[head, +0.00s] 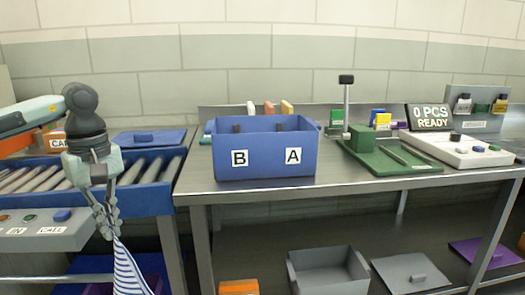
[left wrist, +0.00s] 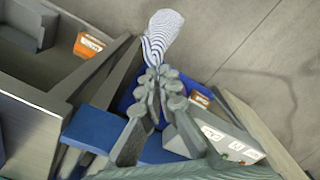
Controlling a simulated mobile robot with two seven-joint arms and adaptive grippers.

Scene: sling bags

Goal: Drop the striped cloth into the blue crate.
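The blue-and-white striped cloth (head: 128,270) hangs down from my left gripper (head: 108,228) at the lower left of the head view. In the left wrist view the cloth (left wrist: 160,35) spreads beyond the fingertips (left wrist: 163,75). The fingers are closed together on its upper end. The blue crate (head: 265,163), with labels B and A on its front, stands on the metal table. The gripper is left of the crate and lower than it, in front of the roller conveyor. The crate's floor is hidden by its front wall. My right gripper is not in view.
The roller conveyor (head: 80,180) with a blue frame stands left of the metal table (head: 350,190). A control box (head: 45,230) is near my left gripper. A green fixture (head: 390,158) stands right of the crate. A grey bin (head: 328,275) lies below the table.

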